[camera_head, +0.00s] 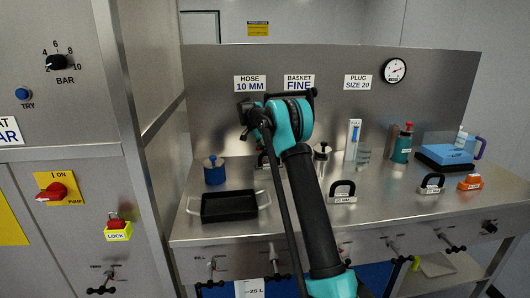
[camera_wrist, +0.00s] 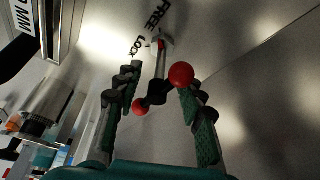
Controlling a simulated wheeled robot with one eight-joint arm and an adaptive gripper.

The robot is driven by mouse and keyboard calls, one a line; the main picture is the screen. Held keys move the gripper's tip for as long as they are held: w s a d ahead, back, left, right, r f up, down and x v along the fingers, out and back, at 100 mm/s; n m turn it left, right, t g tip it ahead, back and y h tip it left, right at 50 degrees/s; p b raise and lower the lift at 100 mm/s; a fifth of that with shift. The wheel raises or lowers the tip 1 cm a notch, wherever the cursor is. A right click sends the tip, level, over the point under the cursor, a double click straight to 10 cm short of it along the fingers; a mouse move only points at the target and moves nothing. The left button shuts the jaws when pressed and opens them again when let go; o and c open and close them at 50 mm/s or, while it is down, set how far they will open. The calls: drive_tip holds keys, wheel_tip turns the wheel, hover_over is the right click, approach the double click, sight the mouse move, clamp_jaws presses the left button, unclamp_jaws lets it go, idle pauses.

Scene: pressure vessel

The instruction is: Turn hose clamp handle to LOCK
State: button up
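The hose clamp handle (camera_wrist: 157,92) shows in the wrist view as a dark crossbar with a red ball at each end, on a metal stem. It lies at a slant, its right ball higher. The words FREE (camera_wrist: 157,14) and LOCK (camera_wrist: 137,45) are on the panel beyond it. A small red mark sits at the stem's far end, near the lettering. My gripper (camera_wrist: 160,82) is open, with one finger on each side of the handle. The right ball overlaps the right fingertip; I cannot tell whether they touch. In the head view my arm hides the clamp.
The steel bench carries a black tray (camera_head: 229,206), a blue weight-like object (camera_head: 214,171), several small handled blocks, a green bottle (camera_head: 402,145) and a blue box (camera_head: 444,157). The back panel (camera_head: 330,120) has signs and a gauge (camera_head: 394,70). A cabinet stands at left.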

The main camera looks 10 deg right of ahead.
drive_tip(key=shift+c, duration=0.3)
clamp_jaws()
drive_tip(key=shift+n, duration=0.4)
drive_tip(key=n+t, duration=0.1)
drive_tip(key=n, duration=0.2)
drive_tip(key=shift+a+n+t+y, duration=0.1)
drive_tip(key=shift+n+t+y, duration=0.2)
drive_tip(key=shift+y, duration=0.1)
drive_tip(key=n+t+y, duration=0.1)
drive_tip(key=n, duration=0.3)
drive_tip(key=shift+n, duration=0.3)
drive_tip(key=n+y, duration=0.2)
drive_tip(key=n, duration=0.2)
drive_tip(key=shift+a+n, duration=0.1)
drive_tip(key=shift+n, duration=0.2)
drive_tip(key=shift+s+n+y, duration=0.1)
drive_tip(key=shift+n+y, duration=0.9)
drive_tip(key=shift+n, duration=1.2)
